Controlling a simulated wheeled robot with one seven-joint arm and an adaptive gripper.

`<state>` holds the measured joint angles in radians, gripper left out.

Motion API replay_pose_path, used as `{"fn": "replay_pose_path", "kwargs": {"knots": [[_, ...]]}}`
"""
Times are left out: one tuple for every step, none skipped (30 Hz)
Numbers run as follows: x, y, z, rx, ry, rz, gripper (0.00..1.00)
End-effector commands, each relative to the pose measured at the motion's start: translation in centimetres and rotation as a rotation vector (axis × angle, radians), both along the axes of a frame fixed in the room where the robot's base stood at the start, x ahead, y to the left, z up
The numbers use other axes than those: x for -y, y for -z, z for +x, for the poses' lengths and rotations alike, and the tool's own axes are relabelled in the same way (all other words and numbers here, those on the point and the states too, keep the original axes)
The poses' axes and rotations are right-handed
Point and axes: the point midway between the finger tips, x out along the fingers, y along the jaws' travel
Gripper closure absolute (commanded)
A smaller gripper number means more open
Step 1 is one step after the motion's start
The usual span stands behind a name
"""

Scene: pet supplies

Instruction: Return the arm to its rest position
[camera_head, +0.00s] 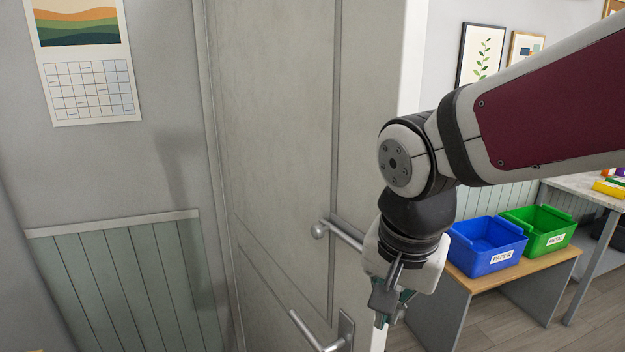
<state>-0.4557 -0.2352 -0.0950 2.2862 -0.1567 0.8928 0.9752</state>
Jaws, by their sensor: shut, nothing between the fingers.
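My arm reaches in from the upper right of the head view and bends down at a joint. My gripper (386,306) hangs below it, pointing down, shut with nothing in it. It is in front of the door's right edge, to the right of the door handle (318,332). I cannot tell whether it touches the door. The grey door (275,130) stands at an angle, with room visible past its right edge.
A second lever handle (340,236) shows by my wrist. A white table (585,187) stands beyond. A calendar (90,90) hangs at left. Floor (525,333) shows at lower right.

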Motion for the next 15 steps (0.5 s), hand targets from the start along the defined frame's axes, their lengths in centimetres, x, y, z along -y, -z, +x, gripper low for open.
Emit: {"fn": "replay_pose_path", "kwargs": {"knots": [[1.6, -0.9, -0.7, 0.030, -0.038, 0.007, 1.00], [2.3, -1.3, -1.2, 0.045, -0.072, 0.006, 1.00], [3.2, -1.8, -1.9, 0.067, -0.118, 0.002, 1.00], [3.9, -2.2, -2.4, 0.083, -0.152, -0.003, 1.00], [4.5, -2.5, -2.9, 0.102, -0.185, -0.010, 1.00], [5.3, -2.9, -3.7, 0.124, -0.229, -0.022, 1.00], [5.8, -3.1, -4.2, 0.142, -0.261, -0.032, 1.00], [6.3, -3.3, -4.7, 0.158, -0.292, -0.046, 1.00], [6.8, -3.5, -5.3, 0.179, -0.328, -0.062, 1.00], [7.2, -3.6, -5.8, 0.192, -0.355, -0.075, 1.00], [7.5, -3.7, -6.2, 0.205, -0.378, -0.089, 1.00], [7.8, -3.9, -6.7, 0.219, -0.407, -0.105, 1.00], [8.0, -3.9, -7.0, 0.227, -0.427, -0.117, 1.00], [8.2, -3.9, -7.3, 0.235, -0.444, -0.128, 1.00], [8.4, -4.0, -7.6, 0.244, -0.462, -0.140, 1.00]]}}
